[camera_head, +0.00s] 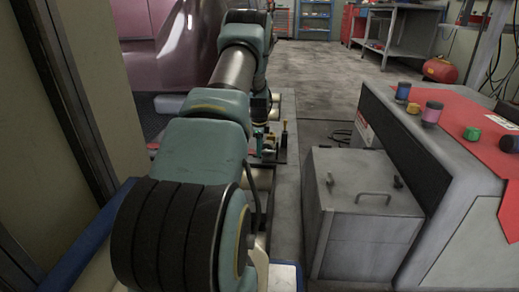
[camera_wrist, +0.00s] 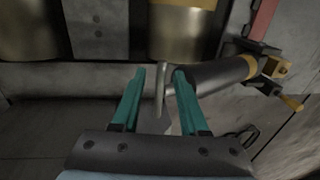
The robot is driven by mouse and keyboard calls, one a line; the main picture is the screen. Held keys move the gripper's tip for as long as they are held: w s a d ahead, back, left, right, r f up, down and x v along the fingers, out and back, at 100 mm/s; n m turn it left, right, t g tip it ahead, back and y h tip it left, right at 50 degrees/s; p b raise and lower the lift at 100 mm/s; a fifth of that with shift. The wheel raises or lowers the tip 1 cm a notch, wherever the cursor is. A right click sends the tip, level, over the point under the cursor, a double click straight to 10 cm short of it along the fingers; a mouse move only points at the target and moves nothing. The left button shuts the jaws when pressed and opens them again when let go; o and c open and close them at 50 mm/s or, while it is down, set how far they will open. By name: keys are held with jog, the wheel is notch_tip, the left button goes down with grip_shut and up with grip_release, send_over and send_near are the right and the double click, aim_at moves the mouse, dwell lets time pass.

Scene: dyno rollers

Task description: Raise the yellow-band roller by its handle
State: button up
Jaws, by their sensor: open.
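In the wrist view, a dark cylinder with a yellow band (camera_wrist: 215,79) near its right end lies to the right of the fingertips; it looks like the yellow-band roller. A thin upright grey bar (camera_wrist: 160,90) shows between my gripper's (camera_wrist: 158,73) two teal fingers, with gaps on both sides; I cannot tell whether it is the roller's handle. The gripper is open and holds nothing. In the head view, my arm hides most of the gripper and roller area; small teal and yellow parts (camera_head: 284,137) show just past the arm.
Brass-coloured cylinders (camera_wrist: 183,32) lie beyond the fingers in the wrist view. A yellow knob (camera_wrist: 292,103) sticks out at the right. In the head view, a grey lidded box (camera_head: 360,205) and a bench with a red cloth (camera_head: 460,125) stand right. A pink car (camera_head: 150,50) stands behind my arm.

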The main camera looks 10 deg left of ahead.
jog(key=shift+f, duration=0.15)
grip_shut()
dwell(0.4)
jog(key=shift+s+f, duration=0.1)
dwell(0.9)
